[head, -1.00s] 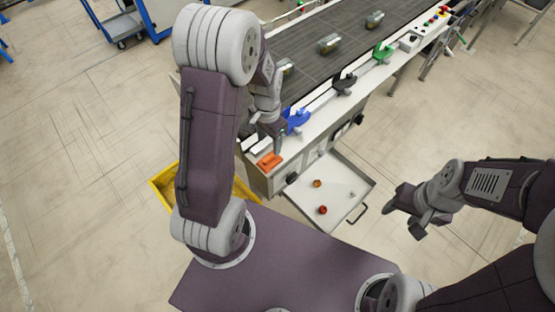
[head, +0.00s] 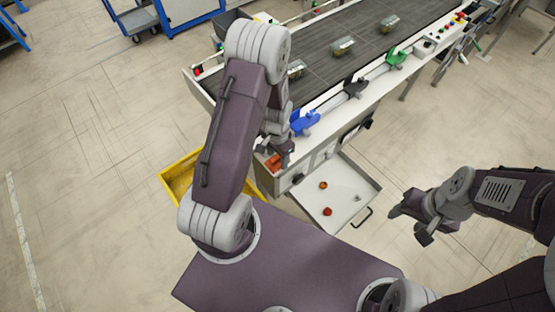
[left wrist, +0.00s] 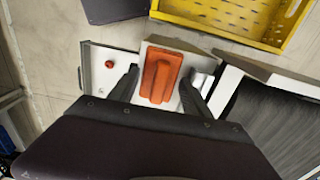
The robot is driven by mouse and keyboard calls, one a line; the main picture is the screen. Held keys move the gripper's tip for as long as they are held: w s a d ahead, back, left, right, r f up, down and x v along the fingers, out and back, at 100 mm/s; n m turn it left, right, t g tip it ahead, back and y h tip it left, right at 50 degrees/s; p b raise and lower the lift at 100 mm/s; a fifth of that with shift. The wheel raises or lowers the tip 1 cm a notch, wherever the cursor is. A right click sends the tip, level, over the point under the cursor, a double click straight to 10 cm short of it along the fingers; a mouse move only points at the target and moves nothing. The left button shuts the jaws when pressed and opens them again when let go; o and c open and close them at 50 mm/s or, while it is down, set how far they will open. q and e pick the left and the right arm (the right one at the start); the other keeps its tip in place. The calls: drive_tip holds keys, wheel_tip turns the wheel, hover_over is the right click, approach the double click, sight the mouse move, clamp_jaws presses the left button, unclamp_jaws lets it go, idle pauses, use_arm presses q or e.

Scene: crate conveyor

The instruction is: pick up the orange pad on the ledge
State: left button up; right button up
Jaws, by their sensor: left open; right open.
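The orange pad (left wrist: 160,77) lies on the pale ledge (left wrist: 150,46) in the left wrist view, with a raised bar along its middle. It shows in the head view (head: 273,162), partly hidden by my left gripper (head: 277,155). In the left wrist view my left gripper (left wrist: 160,88) is open, with one finger on each side of the pad. I cannot tell whether the fingers touch it or how far above it they are. My right gripper (head: 413,222) is open and empty, off to the right over the floor.
A pulled-out white drawer (head: 340,220) holds small red and orange round pieces. A yellow crate (head: 172,180) stands left of the ledge. Blue (head: 303,122), black and green holders line the conveyor (head: 345,68), which carries several items.

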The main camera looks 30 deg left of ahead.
use_arm(q)
clamp_jaws()
drive_tip(key=shift+r, duration=0.15)
